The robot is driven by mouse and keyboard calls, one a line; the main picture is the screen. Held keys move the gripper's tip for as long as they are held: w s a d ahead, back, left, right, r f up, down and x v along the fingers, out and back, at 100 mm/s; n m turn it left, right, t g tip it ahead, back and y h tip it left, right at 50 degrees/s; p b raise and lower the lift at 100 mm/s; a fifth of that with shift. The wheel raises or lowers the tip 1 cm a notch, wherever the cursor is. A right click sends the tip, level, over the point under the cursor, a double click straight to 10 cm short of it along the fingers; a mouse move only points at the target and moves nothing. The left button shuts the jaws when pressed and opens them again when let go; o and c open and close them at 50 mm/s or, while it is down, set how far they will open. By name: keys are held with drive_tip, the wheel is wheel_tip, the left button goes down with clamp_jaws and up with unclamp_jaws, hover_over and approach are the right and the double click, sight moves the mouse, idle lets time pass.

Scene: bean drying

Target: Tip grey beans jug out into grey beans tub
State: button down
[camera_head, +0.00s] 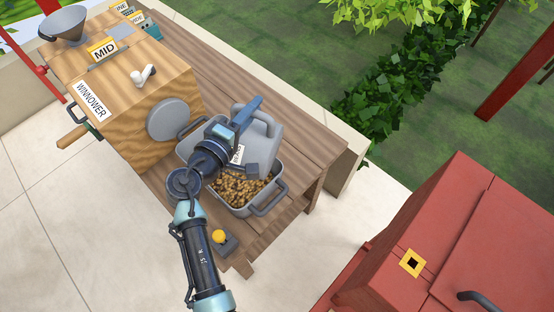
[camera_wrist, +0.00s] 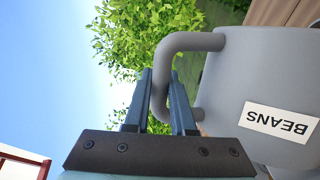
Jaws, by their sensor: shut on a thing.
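The grey beans jug (camera_head: 264,128) is held over the grey beans tub (camera_head: 271,191), tipped well over, roughly onto its side. My gripper (camera_head: 246,112) is shut on the jug's handle. In the wrist view my gripper (camera_wrist: 165,95) has its two fingers around the grey handle (camera_wrist: 190,42), beside the jug's body (camera_wrist: 270,75). Its BEANS label (camera_wrist: 279,122) reads upside down there. The jug's mouth is hidden, and I cannot see beans falling. The tub has a handle at its near right end and holds tan-brown beans (camera_head: 232,187). My arm hides part of the tub.
The tub stands on a slatted wooden table (camera_head: 302,135). A wooden winnower (camera_head: 140,95) with a grey round disc (camera_head: 168,120) stands to its left. A small yellow-knobbed device (camera_head: 220,238) sits at the near table corner. A red cabinet (camera_head: 450,235) stands at right, with open floor between.

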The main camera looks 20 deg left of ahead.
drive_tip(key=shift+d+f+m, duration=0.1)
drive_tip(key=shift+d+m, duration=0.2)
drive_tip(key=shift+d, duration=0.3)
drive_tip(key=d+m, duration=0.1)
drive_tip(key=d, duration=0.1)
drive_tip(key=d+m+y, duration=0.1)
drive_tip(key=d, duration=0.2)
drive_tip(key=shift+w+f+m, duration=0.15)
drive_tip(key=shift+w+m, duration=0.05)
drive_tip(key=shift+m, duration=0.1)
drive_tip(key=d, duration=0.1)
drive_tip(key=d+f+m, duration=0.1)
drive_tip(key=d+m, duration=0.1)
drive_tip(key=d, duration=0.1)
drive_tip(key=shift+w+f+y, duration=0.1)
drive_tip(key=shift+f+y, duration=0.15)
drive_tip(key=shift+y, duration=0.15)
